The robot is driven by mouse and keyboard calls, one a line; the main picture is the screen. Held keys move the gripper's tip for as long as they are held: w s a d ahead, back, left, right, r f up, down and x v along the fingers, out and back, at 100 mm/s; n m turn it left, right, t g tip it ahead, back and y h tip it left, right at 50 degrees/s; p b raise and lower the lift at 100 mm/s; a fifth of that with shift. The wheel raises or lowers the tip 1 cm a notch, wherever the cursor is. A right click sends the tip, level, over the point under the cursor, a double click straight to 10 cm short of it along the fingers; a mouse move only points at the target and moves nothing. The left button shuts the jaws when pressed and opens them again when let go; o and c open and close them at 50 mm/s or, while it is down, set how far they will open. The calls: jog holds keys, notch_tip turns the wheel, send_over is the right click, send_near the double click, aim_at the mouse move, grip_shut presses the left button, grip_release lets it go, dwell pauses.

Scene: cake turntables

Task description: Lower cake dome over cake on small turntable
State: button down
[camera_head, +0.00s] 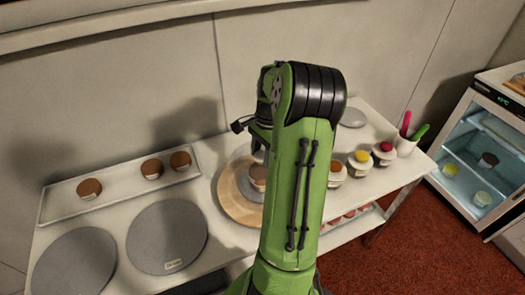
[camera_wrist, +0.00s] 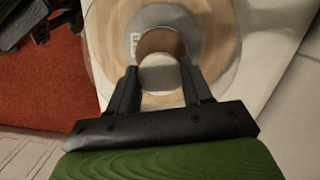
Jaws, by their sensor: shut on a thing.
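The cake (camera_head: 258,172) has a brown top and sits on the small grey turntable (camera_head: 243,186), partly hidden by my arm. In the wrist view the brown cake top (camera_wrist: 161,41) shows just beyond my fingertips, over the grey turntable plate (camera_wrist: 205,50). My gripper (camera_wrist: 158,70) is above the turntable, its fingers on either side of a pale rounded piece (camera_wrist: 159,79), seemingly the knob of the clear cake dome. The dome's walls and rim are too faint to make out, so I cannot tell its height over the cake.
A round wooden board (camera_head: 234,203) lies around the turntable. Two large grey turntables (camera_head: 167,236) stand at the left, before a white tray (camera_head: 113,190) with brown cakes. Topped cakes (camera_head: 360,160) and a utensil cup (camera_head: 405,146) stand right of my arm. A glass-front fridge (camera_head: 480,150) is far right.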

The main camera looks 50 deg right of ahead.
jog(key=shift+f, duration=0.4)
dwell(0.3)
jog(key=shift+c, duration=2)
grip_release()
notch_tip(320, 180, up, 7)
jog(key=p, duration=0.6)
jog(key=shift+r, duration=0.15)
